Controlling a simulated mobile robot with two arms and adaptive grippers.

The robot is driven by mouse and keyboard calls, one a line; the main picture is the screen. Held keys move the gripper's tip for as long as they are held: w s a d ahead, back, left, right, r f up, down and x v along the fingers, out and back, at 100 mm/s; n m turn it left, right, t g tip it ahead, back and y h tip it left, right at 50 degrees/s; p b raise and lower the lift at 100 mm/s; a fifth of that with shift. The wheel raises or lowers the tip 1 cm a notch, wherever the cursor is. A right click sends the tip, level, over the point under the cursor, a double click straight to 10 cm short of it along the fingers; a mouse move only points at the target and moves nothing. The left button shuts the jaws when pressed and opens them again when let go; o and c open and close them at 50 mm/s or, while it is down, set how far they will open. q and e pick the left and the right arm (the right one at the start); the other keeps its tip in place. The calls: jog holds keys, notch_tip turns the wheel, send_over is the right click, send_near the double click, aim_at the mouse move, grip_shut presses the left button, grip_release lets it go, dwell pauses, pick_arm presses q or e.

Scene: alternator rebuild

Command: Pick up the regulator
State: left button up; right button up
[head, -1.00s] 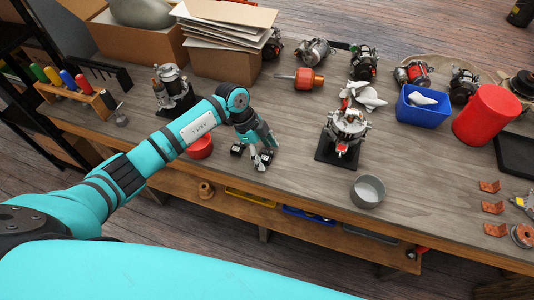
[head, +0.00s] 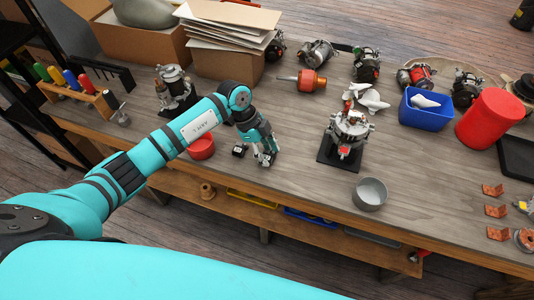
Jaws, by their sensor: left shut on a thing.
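My left gripper (head: 266,157) points down at the front part of the workbench, near the middle of the picture. Its fingers are closed on a small part, taken as the regulator, which the fingers mostly hide. I cannot make out its shape, or whether it still touches the bench. A small dark block (head: 239,151) sits on the bench just left of the fingers. My right gripper is not in view.
A red round container (head: 201,146) stands left of the gripper. An alternator assembly on a black plate (head: 345,138) and a grey metal bowl (head: 369,194) stand to the right. A blue bin (head: 425,114) is farther right. Bench between gripper and bowl is clear.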

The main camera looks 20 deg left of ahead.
pick_arm(q)
notch_tip(320, 180, up, 2)
jog(key=shift+r+b, duration=0.1)
jog(key=shift+b, duration=0.2)
jog(key=s+r+b, duration=0.2)
jog(key=s, duration=1.4)
jog(key=shift+a, duration=0.2)
